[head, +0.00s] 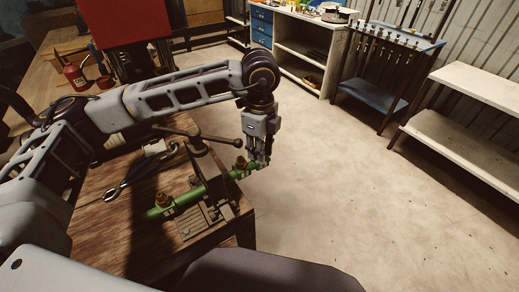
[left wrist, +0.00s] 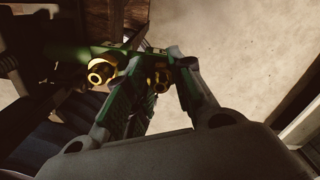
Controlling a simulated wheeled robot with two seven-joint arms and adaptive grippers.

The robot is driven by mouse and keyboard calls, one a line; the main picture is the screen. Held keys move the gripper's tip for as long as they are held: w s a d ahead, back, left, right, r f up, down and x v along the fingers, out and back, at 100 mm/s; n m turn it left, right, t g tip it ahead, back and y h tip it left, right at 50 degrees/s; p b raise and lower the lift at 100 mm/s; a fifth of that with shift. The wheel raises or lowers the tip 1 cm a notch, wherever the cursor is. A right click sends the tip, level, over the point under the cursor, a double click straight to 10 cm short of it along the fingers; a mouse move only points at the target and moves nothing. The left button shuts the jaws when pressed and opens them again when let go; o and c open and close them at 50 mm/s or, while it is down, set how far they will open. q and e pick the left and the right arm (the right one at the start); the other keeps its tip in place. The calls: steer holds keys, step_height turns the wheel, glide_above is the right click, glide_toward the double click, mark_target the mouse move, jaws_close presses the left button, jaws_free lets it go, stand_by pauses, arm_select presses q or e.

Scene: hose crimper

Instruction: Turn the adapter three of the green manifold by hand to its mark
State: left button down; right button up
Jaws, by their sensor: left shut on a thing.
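The green manifold (head: 188,198) is a bar held in a vise (head: 212,190) at the table's corner. One brass adapter (head: 163,199) stands near its left end, and another brass adapter (head: 240,163) stands near its right end. My left gripper (head: 260,165) points down at the right end of the manifold. In the left wrist view its fingers (left wrist: 155,82) are shut around a brass adapter (left wrist: 160,80), which they partly hide. A second brass adapter (left wrist: 101,72) shows just outside the fingers, on the green manifold (left wrist: 92,51). The mark cannot be made out. My right gripper is out of view.
The wooden table (head: 115,235) holds a pair of pliers (head: 128,180) left of the vise. A red bottle (head: 74,76) stands at the back left. The floor to the right is clear, up to a white shelf (head: 470,125).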

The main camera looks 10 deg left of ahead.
arm_select(q)
steer(key=shift+n, duration=2.6)
steer(key=shift+d, duration=0.1)
steer(key=shift+n, duration=0.5)
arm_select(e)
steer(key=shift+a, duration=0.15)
